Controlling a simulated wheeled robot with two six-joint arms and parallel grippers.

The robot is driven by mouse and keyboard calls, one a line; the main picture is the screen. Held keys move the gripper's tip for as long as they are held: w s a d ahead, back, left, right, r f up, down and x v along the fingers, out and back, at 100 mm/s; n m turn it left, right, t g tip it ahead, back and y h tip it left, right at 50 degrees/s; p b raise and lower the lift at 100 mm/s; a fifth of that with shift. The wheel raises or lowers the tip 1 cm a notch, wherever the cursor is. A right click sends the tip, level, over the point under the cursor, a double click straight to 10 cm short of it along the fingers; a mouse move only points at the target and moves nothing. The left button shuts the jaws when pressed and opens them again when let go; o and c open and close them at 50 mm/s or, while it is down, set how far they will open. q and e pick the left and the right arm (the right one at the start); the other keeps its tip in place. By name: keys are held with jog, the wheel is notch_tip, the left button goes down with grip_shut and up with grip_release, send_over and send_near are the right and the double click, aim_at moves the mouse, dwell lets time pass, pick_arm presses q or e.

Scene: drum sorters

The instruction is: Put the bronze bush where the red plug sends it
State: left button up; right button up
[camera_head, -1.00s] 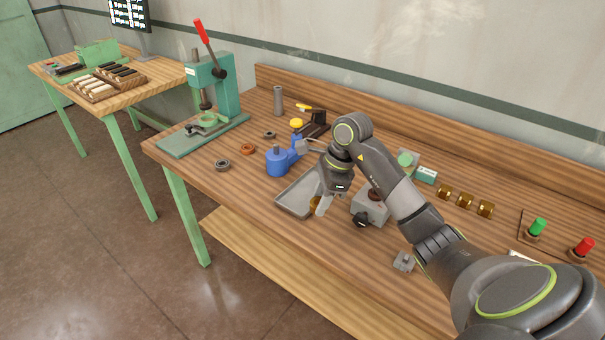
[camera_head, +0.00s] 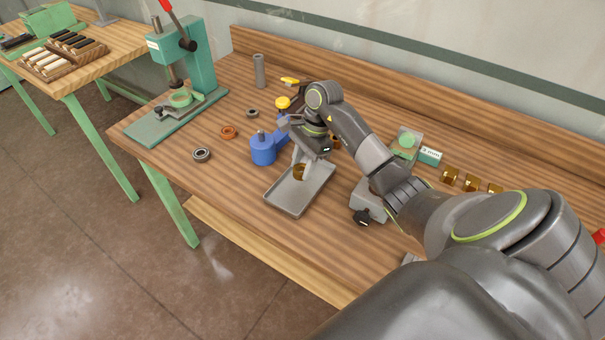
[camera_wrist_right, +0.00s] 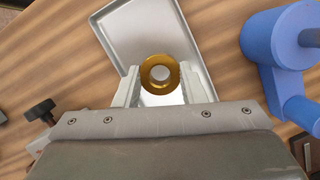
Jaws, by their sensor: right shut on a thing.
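The bronze bush (camera_head: 298,174) is a gold-coloured ring held between the fingertips of my right gripper (camera_head: 303,168). In the right wrist view the bush (camera_wrist_right: 147,78) faces the camera with its hole showing, and the jaws (camera_wrist_right: 160,88) are shut on it from both sides. Below and behind it is the shallow grey tray (camera_head: 290,208); I cannot tell whether the bush touches it. A red thing (camera_head: 600,236), probably the red plug, is cut off at the right edge of the head view. My left gripper is not in view.
A blue fixture (camera_head: 263,150) stands close left of the gripper. A grey block with a black knob (camera_head: 361,217) is right of the tray. A green press (camera_head: 190,62), loose rings (camera_head: 228,131) and brass pieces (camera_head: 472,183) stand around.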

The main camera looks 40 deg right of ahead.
aim_at(303, 184)
notch_tip(303, 184, down, 3)
jog(key=shift+s+r+p, duration=0.1)
jog(key=shift+p, duration=0.35)
jog(key=shift+f, duration=0.65)
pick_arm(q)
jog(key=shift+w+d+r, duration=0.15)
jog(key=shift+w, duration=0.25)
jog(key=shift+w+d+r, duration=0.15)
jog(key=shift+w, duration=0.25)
pick_arm(e)
jog(key=o, duration=1.1)
